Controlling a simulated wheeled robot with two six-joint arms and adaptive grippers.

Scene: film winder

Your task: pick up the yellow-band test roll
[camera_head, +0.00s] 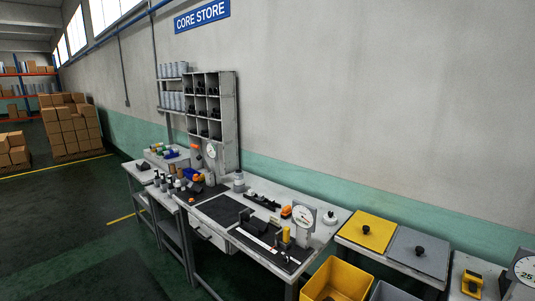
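Neither of my grippers is in view. No roll with a clear yellow band can be made out at this distance. Several small dark and pale rolls (170,186) stand on the left part of the workbench (328,217). Small coloured pieces (171,153), some yellow, sit in a pale tray on the side table at the back left. A small upright yellow cylinder (286,235) stands on a dark mat near a dial gauge (303,218); I cannot tell whether it is a roll.
A grey pigeonhole rack (239,118) stands behind the bench against the wall. To the right are a yellow panel (366,231) and a grey panel (418,251), each with a black knob. A yellow bin (338,280) stands in front. The green floor at left is clear.

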